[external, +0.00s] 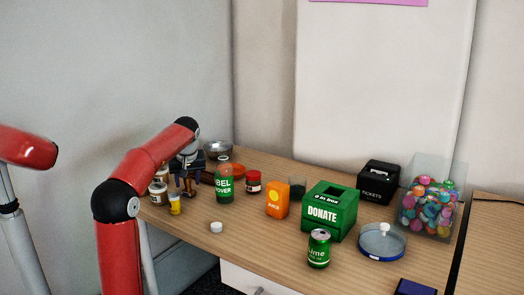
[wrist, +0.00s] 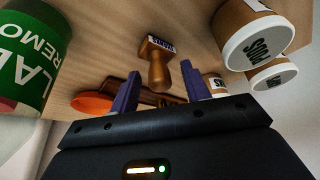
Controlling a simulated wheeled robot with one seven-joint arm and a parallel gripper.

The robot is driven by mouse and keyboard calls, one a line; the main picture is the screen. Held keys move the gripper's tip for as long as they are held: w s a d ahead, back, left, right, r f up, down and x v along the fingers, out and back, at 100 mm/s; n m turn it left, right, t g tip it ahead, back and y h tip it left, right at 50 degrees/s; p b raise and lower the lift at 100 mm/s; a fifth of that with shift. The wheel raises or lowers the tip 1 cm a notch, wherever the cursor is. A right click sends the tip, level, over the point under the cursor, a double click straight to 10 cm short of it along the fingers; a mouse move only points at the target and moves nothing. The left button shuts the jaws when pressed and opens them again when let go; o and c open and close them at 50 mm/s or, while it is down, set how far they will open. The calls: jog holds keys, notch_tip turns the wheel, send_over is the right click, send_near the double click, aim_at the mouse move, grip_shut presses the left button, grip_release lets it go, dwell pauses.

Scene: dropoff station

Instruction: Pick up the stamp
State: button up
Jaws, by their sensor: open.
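The stamp (wrist: 158,66) has a brown wooden handle and a small labelled block at one end. In the wrist view it is at the upper middle, its handle end pointing toward the space between my fingertips. My gripper (wrist: 160,86) is open, with one purple finger on each side of the picture's middle and nothing held between them. In the external view my gripper (external: 187,185) is low over the table's left end. I cannot make out the stamp there; my arm and gripper cover that area.
Lidded jars (wrist: 254,42) stand close on the right in the wrist view, and a green label remover bottle (wrist: 28,62) on the left. A long brown object and an orange round one (wrist: 92,102) lie beyond my fingers. The table's front (external: 192,230) is mostly clear beside a white cap (external: 216,227).

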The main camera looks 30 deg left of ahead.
jog(key=shift+f, duration=0.15)
grip_shut()
dwell(0.4)
